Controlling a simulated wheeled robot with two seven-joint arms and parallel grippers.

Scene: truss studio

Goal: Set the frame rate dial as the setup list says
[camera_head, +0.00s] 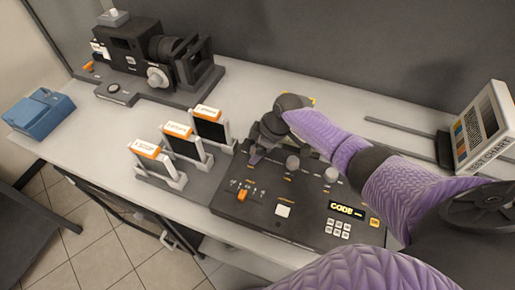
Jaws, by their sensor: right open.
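A dark control panel (235,207) lies on the bench, with grey knobs along its back. One knob (292,163) stands in the middle and another knob (331,174) to its right. I cannot read their labels, so I cannot tell which is the frame rate dial. My left gripper is out of view. I cannot make out a setup list; a yellow edge (312,98) shows behind my right wrist.
The panel has a lit CODE display (346,210), a keypad (339,229) and an orange switch (242,195). Several orange-topped cartridges (178,130) stand left of it. A camera rig (130,50) and blue box (40,112) are farther left. A test chart (484,125) stands right.

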